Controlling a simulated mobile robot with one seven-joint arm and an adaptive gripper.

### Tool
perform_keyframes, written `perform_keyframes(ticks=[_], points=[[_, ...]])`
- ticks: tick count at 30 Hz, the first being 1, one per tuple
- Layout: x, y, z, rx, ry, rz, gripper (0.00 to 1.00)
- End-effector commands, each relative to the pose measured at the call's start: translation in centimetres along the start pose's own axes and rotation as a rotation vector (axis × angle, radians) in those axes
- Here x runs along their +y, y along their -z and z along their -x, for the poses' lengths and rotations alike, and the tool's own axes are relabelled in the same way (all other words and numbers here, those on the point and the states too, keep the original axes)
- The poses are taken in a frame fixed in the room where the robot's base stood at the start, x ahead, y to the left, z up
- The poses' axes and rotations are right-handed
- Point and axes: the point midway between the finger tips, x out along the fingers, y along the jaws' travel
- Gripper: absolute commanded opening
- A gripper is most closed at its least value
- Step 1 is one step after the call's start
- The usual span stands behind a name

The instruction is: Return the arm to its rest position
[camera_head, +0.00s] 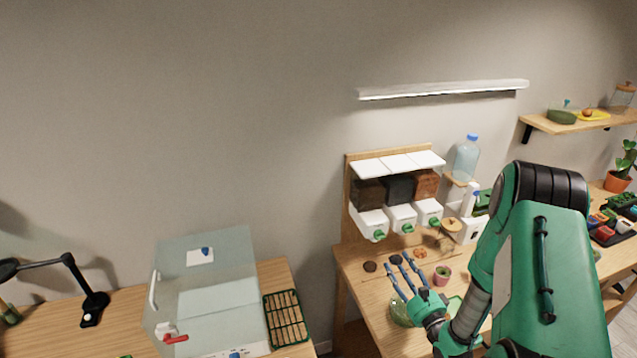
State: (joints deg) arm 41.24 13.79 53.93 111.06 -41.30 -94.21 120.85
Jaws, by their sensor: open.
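My green and black arm fills the right side of the view and bends down over the right wooden table (362,318). The fingertips are small and partly hidden by the wrist. A green dish (400,313) lies just left of the gripper, partly covered by it.
A small pink pot (441,275) stands close behind the gripper. A rack of dispensers (398,190) and a blue-capped bottle (466,158) stand at the back. A clear cabinet (205,290), green rack (286,318) and black lamp (92,303) are on the left table. A gap separates the tables.

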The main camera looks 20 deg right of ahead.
Motion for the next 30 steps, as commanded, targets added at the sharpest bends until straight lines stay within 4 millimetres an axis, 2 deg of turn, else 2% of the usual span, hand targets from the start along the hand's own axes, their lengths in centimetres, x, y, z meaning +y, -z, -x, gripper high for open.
perform_keyframes(ticks=[8, 14, 18, 22, 26, 30], points=[[-0.5, -0.3, -1.1, 0.013, -0.026, 0.066, 0.48], [-1.8, -1.5, -3.9, 0.053, -0.111, 0.263, 0.48], [-3.5, -3.0, -6.1, 0.091, -0.199, 0.461, 0.48], [-5.2, -4.9, -7.5, 0.123, -0.29, 0.651, 0.48], [-7.0, -7.1, -8.0, 0.147, -0.384, 0.826, 0.48], [-8.9, -9.9, -7.6, 0.159, -0.488, 0.996, 0.48]])
